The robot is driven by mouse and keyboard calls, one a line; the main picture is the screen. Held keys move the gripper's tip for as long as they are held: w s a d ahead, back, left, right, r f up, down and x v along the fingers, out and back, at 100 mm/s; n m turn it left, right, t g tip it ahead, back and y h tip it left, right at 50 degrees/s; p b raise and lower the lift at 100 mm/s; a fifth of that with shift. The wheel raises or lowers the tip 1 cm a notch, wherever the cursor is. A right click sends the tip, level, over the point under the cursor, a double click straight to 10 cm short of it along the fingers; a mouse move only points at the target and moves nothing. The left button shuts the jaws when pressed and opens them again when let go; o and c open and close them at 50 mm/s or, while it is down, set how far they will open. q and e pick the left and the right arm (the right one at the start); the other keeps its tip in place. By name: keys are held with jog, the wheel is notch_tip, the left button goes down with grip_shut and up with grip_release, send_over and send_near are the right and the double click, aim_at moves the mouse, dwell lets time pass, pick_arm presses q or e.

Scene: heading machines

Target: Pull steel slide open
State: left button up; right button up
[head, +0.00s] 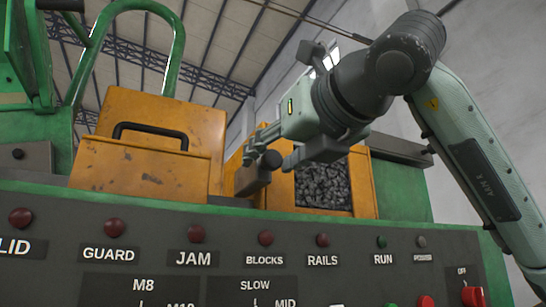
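My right gripper (272,158) is at the middle of the head view, its arm coming in from the right. Its fingers point down and left, in front of the yellow housing (364,185) on the green machine. A dark round knob-like part and a dark block (252,180) show at the fingertips. I cannot tell whether the fingers grip them or are only beside them. No part is clearly recognisable as the steel slide; the gripper hides part of the housing front. My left gripper is not in view.
A worn yellow cover (150,150) with a black handle (150,132) stands left of the gripper. A window (324,186) shows dark grey pieces. Below runs a grey panel (230,245) with labelled lamps and a red button (473,296). A green tube loop (172,50) rises behind the cover.

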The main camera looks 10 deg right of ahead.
jog(key=v, duration=1.2)
dwell(0.3)
